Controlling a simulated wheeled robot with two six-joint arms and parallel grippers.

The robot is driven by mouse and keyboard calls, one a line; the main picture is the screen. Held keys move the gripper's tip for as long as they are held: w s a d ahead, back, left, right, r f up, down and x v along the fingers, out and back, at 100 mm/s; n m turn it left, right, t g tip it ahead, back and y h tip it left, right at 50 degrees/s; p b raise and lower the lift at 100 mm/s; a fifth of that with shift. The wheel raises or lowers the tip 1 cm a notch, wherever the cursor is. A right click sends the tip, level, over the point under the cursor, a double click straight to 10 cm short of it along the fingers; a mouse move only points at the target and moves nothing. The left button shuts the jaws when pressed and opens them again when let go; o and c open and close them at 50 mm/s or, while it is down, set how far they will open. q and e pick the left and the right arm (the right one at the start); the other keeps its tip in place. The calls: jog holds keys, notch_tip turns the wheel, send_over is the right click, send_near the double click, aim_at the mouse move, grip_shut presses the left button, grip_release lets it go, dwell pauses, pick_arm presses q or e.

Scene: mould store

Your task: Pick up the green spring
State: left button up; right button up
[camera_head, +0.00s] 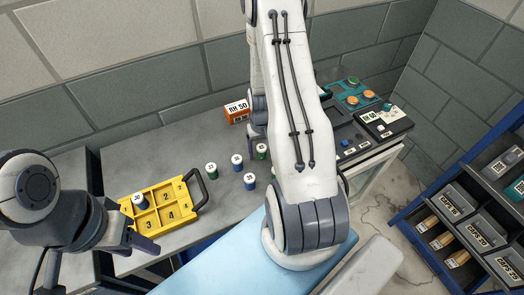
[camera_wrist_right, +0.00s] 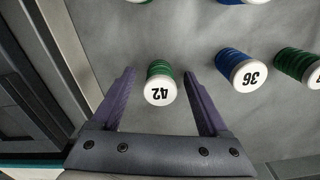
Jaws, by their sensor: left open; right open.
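A green spring with a white top marked 42 (camera_wrist_right: 159,85) stands between the spread fingers of my right gripper (camera_wrist_right: 160,76) in the right wrist view, with a gap on both sides. In the head view a green spring (camera_head: 261,151) stands beside my right arm, and another green spring (camera_head: 211,170) is further left. In the right wrist view one more green spring (camera_wrist_right: 297,63) is at the right edge. The arm hides my right gripper in the head view. My left gripper (camera_head: 134,220) is open and empty by the yellow tray's near side.
Blue springs (camera_head: 237,161) (camera_head: 249,181) stand close by the green ones. A yellow tray (camera_head: 146,190) with numbered compartments holds a blue spring (camera_head: 139,202). A rack of bins (camera_head: 470,205) is at right.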

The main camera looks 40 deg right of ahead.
aim_at(261, 147)
grip_shut()
jog(key=shift+r, duration=0.15)
jog(key=shift+w+r, duration=0.1)
jog(key=shift+r, duration=0.4)
notch_tip(261, 147, up, 2)
jog(key=shift+r+b, duration=0.25)
jog(key=shift+b, duration=0.4)
jog(key=s+d+r+b, duration=0.2)
jog(key=s+r, duration=0.5)
jog(key=s, duration=0.4)
jog(key=shift+s+r, duration=0.15)
jog(key=shift+s, duration=0.2)
jog(key=shift+d, duration=0.1)
